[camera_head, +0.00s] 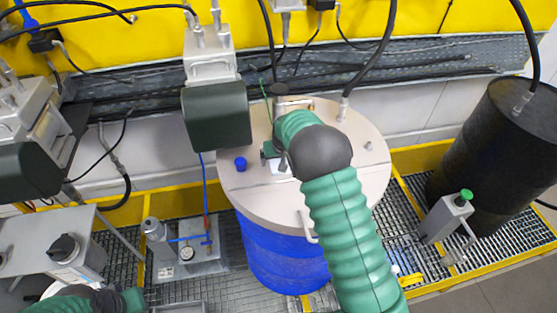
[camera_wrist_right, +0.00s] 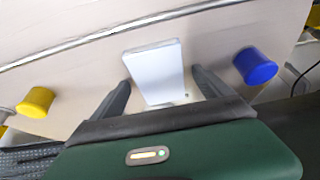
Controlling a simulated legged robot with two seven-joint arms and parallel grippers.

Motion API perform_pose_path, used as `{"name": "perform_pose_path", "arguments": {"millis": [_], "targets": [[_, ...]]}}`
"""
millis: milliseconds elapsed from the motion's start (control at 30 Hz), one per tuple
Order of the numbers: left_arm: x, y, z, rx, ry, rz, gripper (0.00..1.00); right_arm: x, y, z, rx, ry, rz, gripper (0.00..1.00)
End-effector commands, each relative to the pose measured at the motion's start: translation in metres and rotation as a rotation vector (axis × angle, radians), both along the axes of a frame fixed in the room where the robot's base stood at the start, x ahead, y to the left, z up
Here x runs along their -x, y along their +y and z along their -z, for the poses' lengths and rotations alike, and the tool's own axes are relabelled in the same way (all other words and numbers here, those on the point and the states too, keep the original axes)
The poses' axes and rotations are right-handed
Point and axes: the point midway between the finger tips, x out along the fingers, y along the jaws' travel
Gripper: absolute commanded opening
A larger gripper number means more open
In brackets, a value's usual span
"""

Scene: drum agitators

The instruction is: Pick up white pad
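The white pad (camera_wrist_right: 156,72) is a pale rectangular block on the light lid of the blue drum, seen in the right wrist view. My right gripper (camera_wrist_right: 162,88) is open, with one dark finger on each side of the pad. Gaps show between the fingers and the pad, so it is not clamped. In the head view my right gripper (camera_head: 276,152) is over the lid, and my green arm hides part of it. A little of the pad (camera_head: 279,168) shows below it. My left arm only enters at the bottom left; its gripper is out of frame.
The blue drum (camera_head: 270,250) carries the round lid (camera_head: 345,190). A blue cap (camera_head: 240,163) stands on the lid, also in the wrist view (camera_wrist_right: 255,66) right of the gripper. A yellow cap (camera_wrist_right: 37,101) is at left. A black drum (camera_head: 500,140) stands at right. Agitator motors and cables hang behind.

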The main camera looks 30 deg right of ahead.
Motion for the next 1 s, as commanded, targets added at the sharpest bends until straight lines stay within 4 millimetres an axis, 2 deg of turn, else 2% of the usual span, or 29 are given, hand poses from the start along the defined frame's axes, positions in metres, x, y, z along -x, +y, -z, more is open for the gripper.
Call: {"name": "perform_pose_path", "arguments": {"millis": [67, 533, 833, 1000], "targets": [[0.0, 0.0, 0.0, 0.0, 0.0, 0.0, 0.0, 0.0, 0.0, 0.0, 0.0, 0.001, 0.0, 0.79], [0.0, 0.0, 0.0, 0.0, 0.0, 0.0, 0.0, 0.0, 0.0, 0.0, 0.0, 0.001, 0.0, 0.18], [0.0, 0.0, 0.006, 0.0, 0.0, 0.0, 0.0, 0.0, 0.0, -0.005, 0.001, -0.001, -0.001, 0.18], [0.0, 0.0, 0.021, 0.0, 0.0, 0.0, 0.0, -0.001, 0.0, -0.024, 0.001, -0.005, -0.001, 0.18]]}}
